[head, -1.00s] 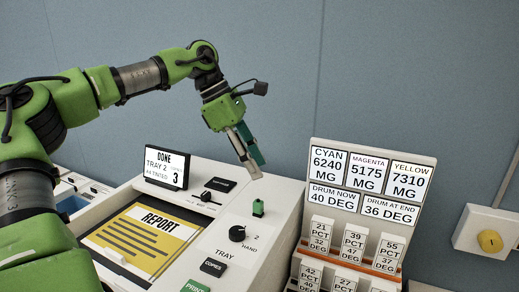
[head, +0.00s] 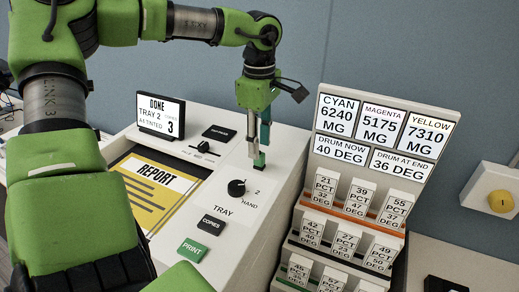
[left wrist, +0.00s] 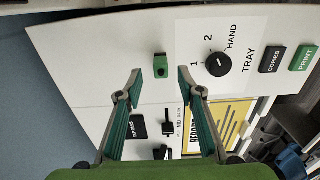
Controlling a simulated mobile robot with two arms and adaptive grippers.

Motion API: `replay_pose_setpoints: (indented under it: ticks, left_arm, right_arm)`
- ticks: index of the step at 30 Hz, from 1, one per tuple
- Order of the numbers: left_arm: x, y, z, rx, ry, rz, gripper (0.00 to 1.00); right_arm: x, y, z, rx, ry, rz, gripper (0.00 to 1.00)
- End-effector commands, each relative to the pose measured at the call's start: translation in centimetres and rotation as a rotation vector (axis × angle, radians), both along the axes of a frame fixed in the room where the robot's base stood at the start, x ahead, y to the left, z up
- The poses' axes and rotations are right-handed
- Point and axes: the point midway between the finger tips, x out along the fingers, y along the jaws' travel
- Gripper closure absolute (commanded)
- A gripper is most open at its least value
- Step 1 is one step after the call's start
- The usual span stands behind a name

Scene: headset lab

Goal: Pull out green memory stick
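The green memory stick (left wrist: 161,66) stands up from the white top of the printer-like machine (left wrist: 100,72). In the head view the stick (head: 259,163) is small and sits behind the tray knob, just at my left gripper's fingertips. My left gripper (head: 257,148) points down above it. In the left wrist view my left gripper (left wrist: 168,84) is open, its two fingertips apart on either side of the stick's line, with the stick a little beyond them. Nothing is between the fingers. My right gripper is not in view.
A black tray knob (head: 236,188) stands close in front of the stick. A black COPIES key (head: 211,225) and green PRINT key (head: 192,249) lie nearer. A DONE screen (head: 161,116) stands at left, and a rack of label cards (head: 345,190) at right.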

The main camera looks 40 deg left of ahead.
Motion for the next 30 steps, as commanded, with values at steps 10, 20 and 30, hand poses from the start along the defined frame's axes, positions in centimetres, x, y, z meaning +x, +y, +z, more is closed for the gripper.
replay_pose_setpoints:
  ticks: [10,20,30]
  left_arm:
    - [0.0,0.0,-3.9,0.0,0.0,0.001,0.65]
    - [0.0,0.0,-4.3,-0.001,0.0,0.001,0.65]
    - [0.0,0.0,-4.2,-0.001,-0.001,0.001,1.0]
  right_arm:
    - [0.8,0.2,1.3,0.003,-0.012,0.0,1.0]
    - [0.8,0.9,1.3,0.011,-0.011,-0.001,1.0]
    - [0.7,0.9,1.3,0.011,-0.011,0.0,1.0]
